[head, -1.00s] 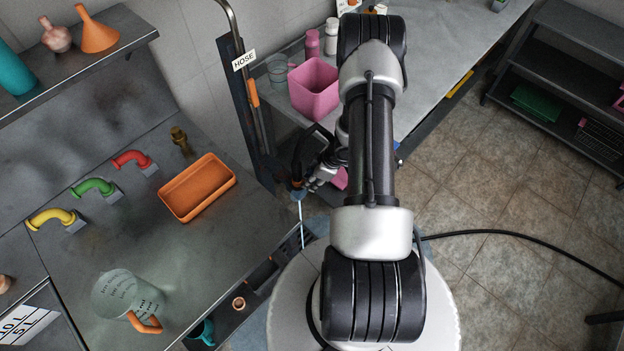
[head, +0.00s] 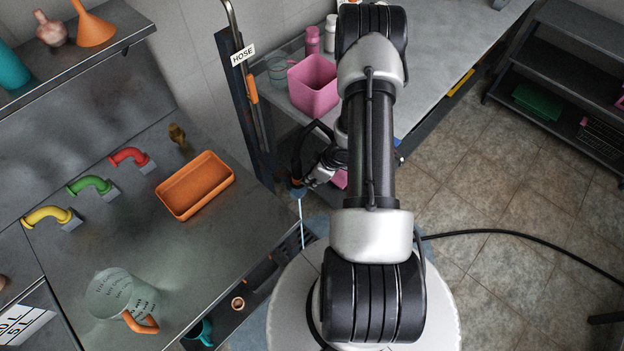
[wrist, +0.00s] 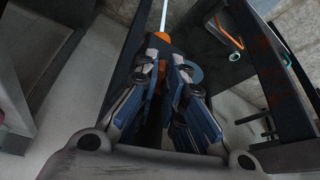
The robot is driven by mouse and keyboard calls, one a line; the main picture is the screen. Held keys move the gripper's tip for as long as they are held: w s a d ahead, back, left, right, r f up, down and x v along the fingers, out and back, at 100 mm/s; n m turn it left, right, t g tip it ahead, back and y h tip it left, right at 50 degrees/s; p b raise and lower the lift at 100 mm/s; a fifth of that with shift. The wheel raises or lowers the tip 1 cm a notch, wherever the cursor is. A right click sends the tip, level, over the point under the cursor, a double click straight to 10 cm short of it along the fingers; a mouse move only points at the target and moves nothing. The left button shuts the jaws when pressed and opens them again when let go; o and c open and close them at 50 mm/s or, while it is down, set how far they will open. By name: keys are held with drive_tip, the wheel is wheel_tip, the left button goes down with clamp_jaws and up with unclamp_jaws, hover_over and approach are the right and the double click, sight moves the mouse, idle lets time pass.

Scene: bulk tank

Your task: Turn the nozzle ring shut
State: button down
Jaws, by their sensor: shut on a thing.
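The nozzle (head: 297,190) hangs at the end of a dark hose, left of my arm in the head view. A thin white stream (head: 301,222) runs down from it. In the wrist view its orange tip (wrist: 163,42) shows just beyond my fingers, with the white stream (wrist: 164,14) leaving it. In the head view my gripper (head: 308,183) is small and partly hidden by my arm.
A rack labelled HOSE (head: 243,56) stands behind the nozzle. A pink bin (head: 314,86) sits on the bench behind. On the left counter are an orange tray (head: 197,184), a measuring jug (head: 118,294) and coloured pipe elbows (head: 92,184). Open floor lies right.

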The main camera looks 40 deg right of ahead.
drive_tip(key=m+b, duration=0.1)
drive_tip(key=a+m+h+b, duration=0.1)
drive_tip(key=b, duration=0.1)
drive_tip(key=shift+s+a+f+m, duration=0.2)
drive_tip(key=shift+m, duration=0.2)
drive_tip(key=shift+s+a+r+m+h+b, duration=0.1)
drive_tip(key=shift+a+m+h+b, duration=0.4)
drive_tip(key=shift+m+b, duration=0.7)
drive_tip(key=shift+r, duration=0.1)
drive_tip(key=c, duration=1.7)
unclamp_jaws()
drive_tip(key=shift+r, duration=0.1)
drive_tip(key=v, duration=1.1)
drive_tip(key=shift+s+r, duration=0.3)
drive_tip(key=shift+s, duration=0.05)
